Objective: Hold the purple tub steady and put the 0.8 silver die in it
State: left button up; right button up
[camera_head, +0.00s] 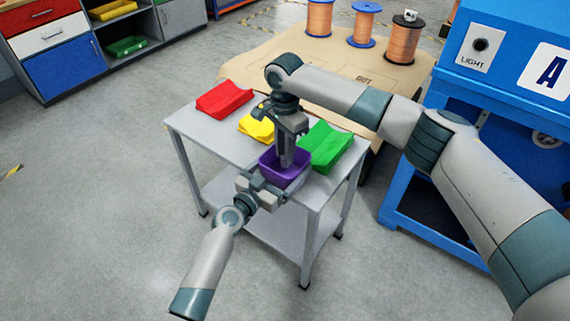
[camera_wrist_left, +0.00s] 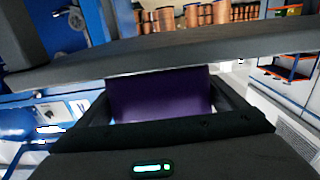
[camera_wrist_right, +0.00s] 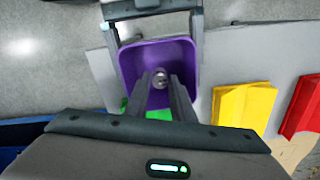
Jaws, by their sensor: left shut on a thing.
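The purple tub (camera_head: 284,170) is at the front edge of the grey table. My left gripper (camera_head: 263,189) is shut on its near side; the tub also shows between the fingers in the left wrist view (camera_wrist_left: 160,97). My right gripper (camera_head: 287,160) points down into the tub from above. In the right wrist view its two fingers (camera_wrist_right: 160,80) stand apart inside the tub (camera_wrist_right: 185,60). A small silver die (camera_wrist_right: 159,82) shows between their tips, low in the tub. I cannot tell whether it rests on the tub's floor. The die is hidden in the head view.
On the grey table (camera_head: 207,134) stand a red bin (camera_head: 224,98), a yellow bin (camera_head: 257,128) and a green bin (camera_head: 330,147) close to the tub. Copper wire spools (camera_head: 362,25) stand behind, and a blue machine (camera_head: 500,85) is at the right.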

jog(key=o, duration=0.3)
notch_tip(320, 180, up, 12)
dwell(0.8)
dwell(0.5)
pick_arm(q)
jog(key=o, duration=0.8)
jog(key=shift+o, duration=0.2)
jog(key=v, duration=1.2)
